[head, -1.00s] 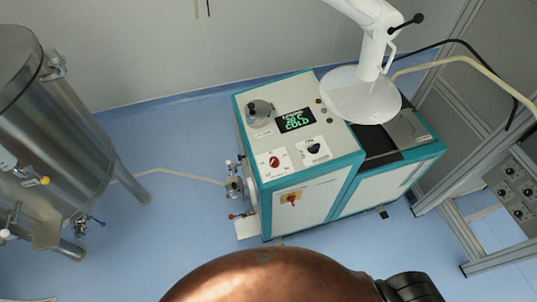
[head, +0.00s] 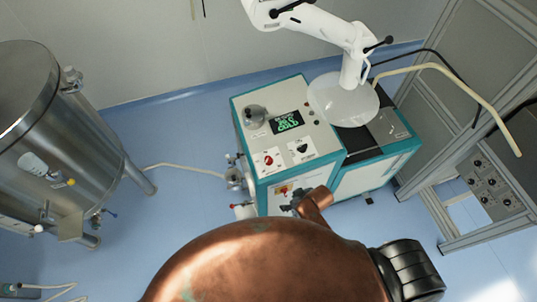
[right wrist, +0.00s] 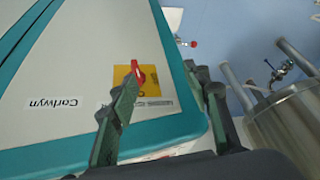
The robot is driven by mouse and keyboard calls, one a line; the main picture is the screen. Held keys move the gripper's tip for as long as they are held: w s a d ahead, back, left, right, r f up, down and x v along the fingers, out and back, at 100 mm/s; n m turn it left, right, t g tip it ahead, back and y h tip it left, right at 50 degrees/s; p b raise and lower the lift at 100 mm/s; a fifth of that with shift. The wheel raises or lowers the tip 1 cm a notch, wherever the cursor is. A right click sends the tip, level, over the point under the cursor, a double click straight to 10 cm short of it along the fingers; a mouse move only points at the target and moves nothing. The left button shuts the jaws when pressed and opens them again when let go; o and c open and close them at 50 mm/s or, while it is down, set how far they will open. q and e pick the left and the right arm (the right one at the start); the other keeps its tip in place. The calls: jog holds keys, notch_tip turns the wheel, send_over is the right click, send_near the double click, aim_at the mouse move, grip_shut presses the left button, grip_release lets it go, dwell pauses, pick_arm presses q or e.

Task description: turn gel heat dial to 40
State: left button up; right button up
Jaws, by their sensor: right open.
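The machine (head: 325,160) is a white and teal cabinet. Its sloped top has a dial with a red centre (head: 268,160) and a black dial (head: 302,147), each on a white plate; their labels are too small to read. A black display (head: 286,122) above them glows with green text ending in "COLD". My right gripper (head: 292,204) is open and empty at the cabinet's front face, below the dials. In the right wrist view its fingers (right wrist: 162,78) are spread, one overlapping the yellow plate (right wrist: 122,77) of a red rotary switch (right wrist: 138,73). My left gripper is out of view.
A grey metal knob-like fitting (head: 254,115) stands on the machine's top left. A white extraction hood (head: 342,100) hangs over its right part. A steel tank (head: 65,130) stands left, a frame with a control panel (head: 492,183) right.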

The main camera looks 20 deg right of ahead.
jog(key=w+a+r+n+g+y+p, duration=0.1)
jog(key=w+a+r+n, duration=0.15)
jog(key=a, duration=0.35)
jog(key=w+a+r+n+g, duration=0.1)
jog(key=w+a+r+n, duration=0.1)
jog(key=w+a+n, duration=0.3)
jog(key=w+a+r+n+g+y+p, duration=0.1)
jog(key=a+r+n, duration=0.2)
jog(key=a, duration=0.5)
notch_tip(320, 180, up, 7)
jog(key=n+g+h+p, duration=0.1)
jog(key=n+h+p, duration=0.15)
jog(key=h, duration=0.25)
send_over(268, 158)
jog(key=shift+s+a+f+n+b, duration=0.15)
jog(key=shift+s+a+n+b, duration=0.05)
jog(key=shift+s+n+b, duration=0.1)
jog(key=shift+w+d, duration=0.2)
notch_tip(268, 158, down, 8)
jog(key=shift+r+p, duration=0.2)
jog(key=shift+p, duration=0.4)
jog(key=shift+c, duration=0.3)
jog(key=c, duration=1.1)
